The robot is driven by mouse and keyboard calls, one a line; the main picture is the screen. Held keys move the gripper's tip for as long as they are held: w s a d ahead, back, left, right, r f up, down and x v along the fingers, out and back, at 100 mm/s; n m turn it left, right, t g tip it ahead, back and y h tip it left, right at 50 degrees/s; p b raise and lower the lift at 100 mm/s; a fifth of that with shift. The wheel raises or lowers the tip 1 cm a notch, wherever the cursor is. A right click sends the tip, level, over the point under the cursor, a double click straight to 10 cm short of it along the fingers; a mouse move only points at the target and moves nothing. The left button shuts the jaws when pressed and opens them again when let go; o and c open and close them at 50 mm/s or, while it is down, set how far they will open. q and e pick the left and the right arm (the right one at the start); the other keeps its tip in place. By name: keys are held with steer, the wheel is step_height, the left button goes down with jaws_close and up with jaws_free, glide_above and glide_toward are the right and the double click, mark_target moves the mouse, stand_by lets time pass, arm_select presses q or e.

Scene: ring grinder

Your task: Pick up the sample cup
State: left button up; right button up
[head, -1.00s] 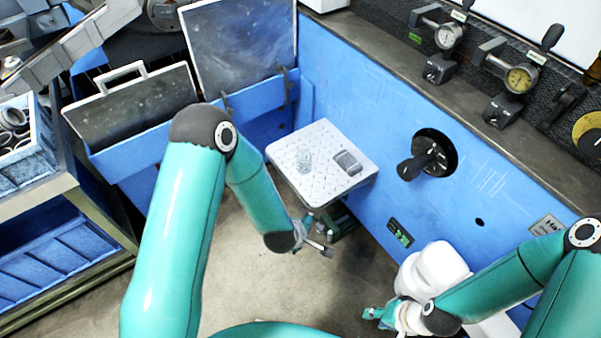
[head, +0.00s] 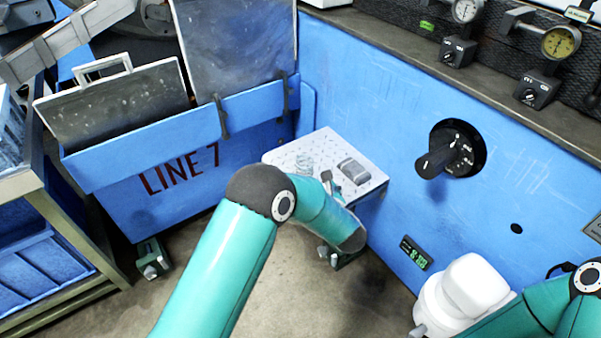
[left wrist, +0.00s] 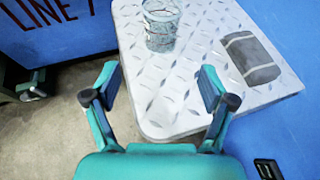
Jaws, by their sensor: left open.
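The sample cup is a clear glass cup (head: 304,164) standing upright on a white tread-plate shelf (head: 285,152) fixed to the blue machine wall. In the left wrist view the cup (left wrist: 161,27) is near the top, ahead of the fingers and apart from them. My left gripper (left wrist: 157,90) is open and empty, its fingers at the shelf's near edge. In the head view the left gripper (head: 328,180) shows partly beside the cup, mostly hidden by my arm. My right gripper is out of the head view.
A black rotary knob (head: 450,151) sticks out of the blue wall. A blue bin marked LINE 7 (head: 180,170) stands left of the shelf.

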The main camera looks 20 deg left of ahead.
mark_target(307, 174)
arm_select(q)
steer(key=x, duration=0.8)
steer(key=shift+b, duration=0.35)
steer(key=shift+r+b+x, duration=0.1)
steer(key=shift+b+x, duration=0.1)
steer(key=shift+x, duration=1.05)
steer(key=shift+r+b+x, duration=0.15)
steer(key=shift+b+x, duration=0.05)
steer(key=shift+x, duration=1.1)
steer(key=shift+w, duration=0.1)
steer(key=c, duration=1.2)
steer(key=shift+o, duration=0.2)
steer(key=shift+r, duration=0.15)
